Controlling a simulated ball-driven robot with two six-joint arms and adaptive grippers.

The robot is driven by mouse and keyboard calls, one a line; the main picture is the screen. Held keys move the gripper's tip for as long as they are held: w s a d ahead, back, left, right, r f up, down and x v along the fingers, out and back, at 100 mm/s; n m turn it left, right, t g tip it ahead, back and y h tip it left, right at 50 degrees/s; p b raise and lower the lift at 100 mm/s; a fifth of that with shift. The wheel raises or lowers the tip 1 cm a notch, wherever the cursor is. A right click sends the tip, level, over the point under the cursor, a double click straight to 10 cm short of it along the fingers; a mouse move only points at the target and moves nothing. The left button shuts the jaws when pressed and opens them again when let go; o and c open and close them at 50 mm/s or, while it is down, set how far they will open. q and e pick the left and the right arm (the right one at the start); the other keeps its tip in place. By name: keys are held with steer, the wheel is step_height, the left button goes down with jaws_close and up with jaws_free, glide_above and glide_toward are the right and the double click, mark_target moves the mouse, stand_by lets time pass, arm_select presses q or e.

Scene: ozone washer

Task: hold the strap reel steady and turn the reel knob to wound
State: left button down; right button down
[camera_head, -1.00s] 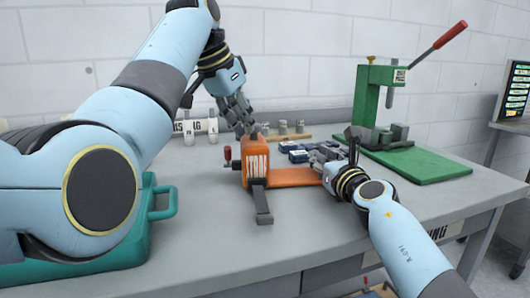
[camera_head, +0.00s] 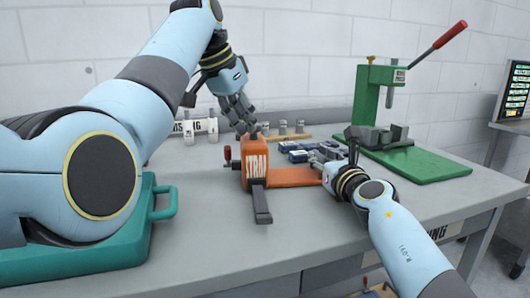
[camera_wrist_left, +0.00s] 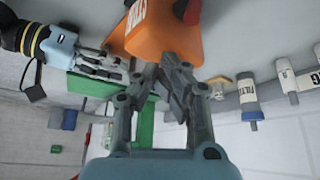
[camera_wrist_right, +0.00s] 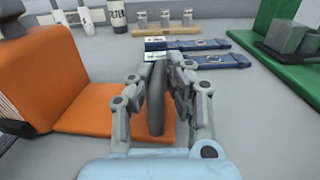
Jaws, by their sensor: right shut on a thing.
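The strap reel is an orange housing (camera_head: 255,165) with a white STRAP label, standing on the table with an orange base plate (camera_head: 294,177) running right. A red knob (camera_head: 228,153) on a dark crank sits at its left side. My right gripper (camera_wrist_right: 158,85) is shut on a dark grey upright bar (camera_wrist_right: 157,100) at the end of the base plate. My left gripper (camera_head: 246,127) points down at the top rear of the housing. In the left wrist view its fingertips (camera_wrist_left: 160,72) are close together beside the orange housing (camera_wrist_left: 165,35); whether anything is between them is unclear.
A green press (camera_head: 380,100) with a red lever stands on a green mat at right. Dark blue packs (camera_head: 303,152) and small grey cylinders on a wooden strip lie behind the reel. A teal case (camera_head: 90,250) is at front left.

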arm_select(q)
steer(key=shift+w+a, duration=0.1)
steer(key=shift+a, duration=0.15)
steer(key=shift+w+a, duration=0.15)
steer(key=shift+a, duration=0.1)
steer(key=shift+w+a, duration=0.15)
steer(key=shift+w, duration=0.25)
stand_by(0.3)
steer(key=shift+a, duration=0.15)
steer(key=shift+s+a, duration=0.2)
steer(key=shift+r, duration=0.2)
step_height(320, 180, up, 6)
steer(key=shift+w+a+f, duration=0.1)
steer(key=shift+f, duration=0.1)
